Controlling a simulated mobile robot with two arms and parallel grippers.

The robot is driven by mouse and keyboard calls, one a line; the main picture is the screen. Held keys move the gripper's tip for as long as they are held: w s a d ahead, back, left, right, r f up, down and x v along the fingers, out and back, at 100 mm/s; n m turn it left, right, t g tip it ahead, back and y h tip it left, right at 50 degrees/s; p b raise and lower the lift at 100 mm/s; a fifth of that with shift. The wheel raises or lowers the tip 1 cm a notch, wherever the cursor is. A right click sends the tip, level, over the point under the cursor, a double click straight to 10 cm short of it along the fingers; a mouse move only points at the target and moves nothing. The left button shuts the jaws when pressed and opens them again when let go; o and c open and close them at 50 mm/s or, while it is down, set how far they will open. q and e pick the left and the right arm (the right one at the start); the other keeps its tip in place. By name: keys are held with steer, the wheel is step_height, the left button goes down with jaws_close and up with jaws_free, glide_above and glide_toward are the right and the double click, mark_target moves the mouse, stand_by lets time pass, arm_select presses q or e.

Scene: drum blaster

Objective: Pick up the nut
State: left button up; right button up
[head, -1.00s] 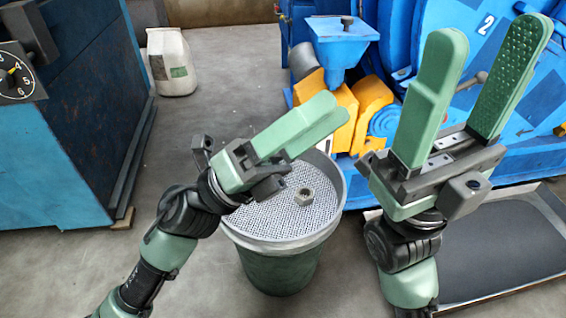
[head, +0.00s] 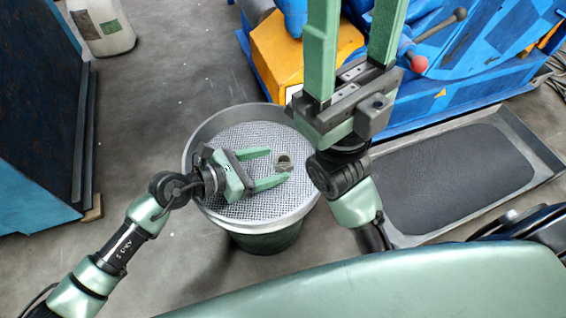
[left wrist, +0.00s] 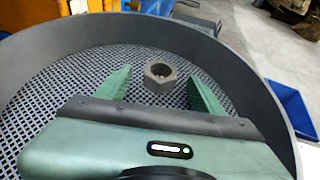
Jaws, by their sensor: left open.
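The grey hex nut (head: 285,161) lies on the mesh inside a round bin (head: 202,133). My left gripper (head: 278,166) is open, low over the mesh, with its two fingers pointing right and the nut at their tips. In the left wrist view the nut (left wrist: 160,77) shows between the two green fingertips, with a gap on each side and no contact visible. The bin's rim (left wrist: 262,92) curves around it. My right gripper (head: 354,25) is open and empty, raised to the right of the bin, its fingertips cut off by the top edge.
A tray with a dark mat (head: 455,180) lies on the floor to the right. A blue machine (head: 480,50) with yellow parts (head: 275,55) stands behind the bin. A blue cabinet (head: 30,130) stands at the left. A white container (head: 100,25) sits at the back left.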

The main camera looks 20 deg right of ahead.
mark_target(281, 162)
arm_select(q)
steer(key=b+x, duration=0.1)
steer(key=x, duration=0.2)
steer(key=shift+d, duration=0.15)
jaws_close()
steer(key=shift+r, duration=0.1)
